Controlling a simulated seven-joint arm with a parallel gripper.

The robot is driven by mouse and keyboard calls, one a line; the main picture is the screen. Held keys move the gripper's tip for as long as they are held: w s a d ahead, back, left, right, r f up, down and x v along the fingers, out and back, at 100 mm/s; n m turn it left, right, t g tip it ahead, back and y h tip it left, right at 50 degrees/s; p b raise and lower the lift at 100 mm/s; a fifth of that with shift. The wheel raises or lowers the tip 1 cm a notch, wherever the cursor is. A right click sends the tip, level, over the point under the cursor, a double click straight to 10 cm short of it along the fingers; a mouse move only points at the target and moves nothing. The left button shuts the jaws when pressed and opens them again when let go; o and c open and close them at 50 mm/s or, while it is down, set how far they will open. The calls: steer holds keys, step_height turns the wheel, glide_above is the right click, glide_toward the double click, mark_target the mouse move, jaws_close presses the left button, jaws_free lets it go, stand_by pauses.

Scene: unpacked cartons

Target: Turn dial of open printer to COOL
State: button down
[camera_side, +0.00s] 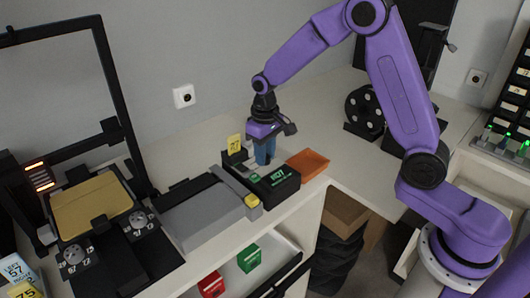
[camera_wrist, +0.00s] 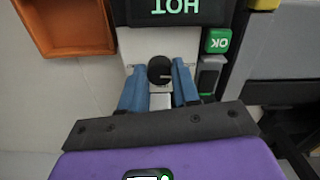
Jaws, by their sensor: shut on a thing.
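My gripper (camera_side: 265,157) points down with its blue fingers over the far side of a black device (camera_side: 272,188) with green lettering. In the wrist view my gripper (camera_wrist: 158,84) has one finger on each side of a small dark round knob (camera_wrist: 160,69) and is shut on it. Above the knob is a black panel (camera_wrist: 165,12) reading HOT, upside down. An open-frame printer (camera_side: 112,95) with a gold bed (camera_side: 92,206) stands at the left.
An orange tray (camera_side: 307,163) lies right of the black device. A grey box (camera_side: 205,212) lies left of it. A yellow tag (camera_side: 235,145) stands behind. Red (camera_side: 211,285) and green (camera_side: 249,258) boxes sit below.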

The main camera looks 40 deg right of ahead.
steer(key=shift+r+n, duration=0.1)
steer(key=shift+n, duration=0.4)
steer(key=shift+w, duration=0.1)
steer(key=c, duration=0.8)
jaws_free()
step_height(320, 180, up, 17)
steer(key=shift+r, duration=0.2)
steer(key=s+f+n, duration=0.3)
steer(key=s, duration=0.8)
steer(key=s+d+f+n, duration=0.1)
steer(key=s+f+n, duration=0.2)
steer(key=s, duration=0.7)
steer(key=s+d+f+n, duration=0.1)
steer(key=s+f+n, duration=0.2)
steer(key=s, duration=0.8)
steer(key=shift+s+d+f+n, duration=0.2)
steer(key=shift+s+f+n, duration=0.1)
steer(key=shift+s+n, duration=0.1)
